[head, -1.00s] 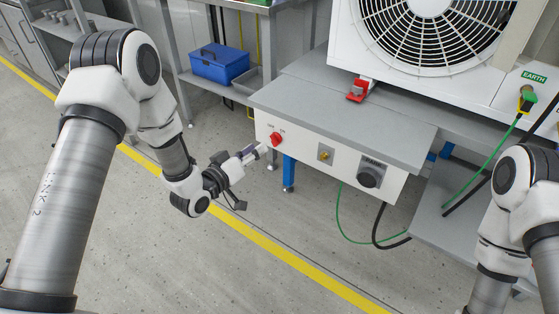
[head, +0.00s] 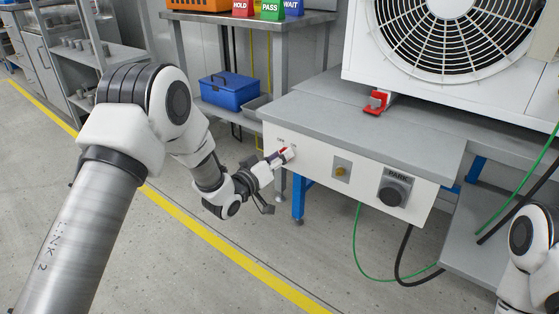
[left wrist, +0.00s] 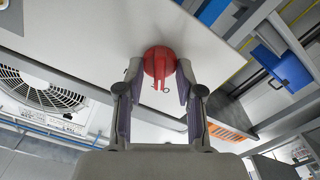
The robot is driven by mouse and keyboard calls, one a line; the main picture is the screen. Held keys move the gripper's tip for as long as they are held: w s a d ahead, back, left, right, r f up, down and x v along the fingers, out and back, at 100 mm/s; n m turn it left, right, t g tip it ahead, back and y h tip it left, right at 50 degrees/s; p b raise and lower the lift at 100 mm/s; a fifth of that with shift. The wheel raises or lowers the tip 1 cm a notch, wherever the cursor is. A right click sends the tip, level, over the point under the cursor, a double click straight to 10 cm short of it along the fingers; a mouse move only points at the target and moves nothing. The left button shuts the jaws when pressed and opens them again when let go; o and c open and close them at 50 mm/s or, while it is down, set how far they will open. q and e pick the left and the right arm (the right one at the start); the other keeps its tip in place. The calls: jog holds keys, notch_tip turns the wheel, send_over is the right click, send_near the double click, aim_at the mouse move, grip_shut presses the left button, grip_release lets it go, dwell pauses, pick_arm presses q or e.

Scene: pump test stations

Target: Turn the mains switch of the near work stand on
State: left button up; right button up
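The mains switch is a red rotary knob (left wrist: 160,62) on the white front panel of the near work stand (head: 318,158), near the panel's left end. In the head view the knob (head: 283,152) is mostly covered by my left gripper (head: 285,155). In the left wrist view the left gripper (left wrist: 160,70) is open, with one finger on each side of the knob. The fingertips are close to its sides; I see no clear grip on it. The switch's labels are too small or hidden to read. My right gripper is out of view.
The same panel carries a brass fitting (head: 340,170) and a dark PARK dial (head: 393,190). A white fan unit (head: 440,50) and a red clamp (head: 376,102) are on the stand. A blue toolbox (head: 229,90) sits on a shelf behind. Green and black cables hang below.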

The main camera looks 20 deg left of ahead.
pick_arm(q)
grip_shut()
jog(key=shift+r, duration=0.1)
jog(key=shift+s+d+m+p, duration=0.1)
jog(key=shift+m+p, duration=1.55)
jog(key=shift+m, duration=1.35)
jog(key=shift+d+m+p, duration=0.1)
jog(key=shift+m+p, duration=1.55)
jog(key=shift+m, duration=1.35)
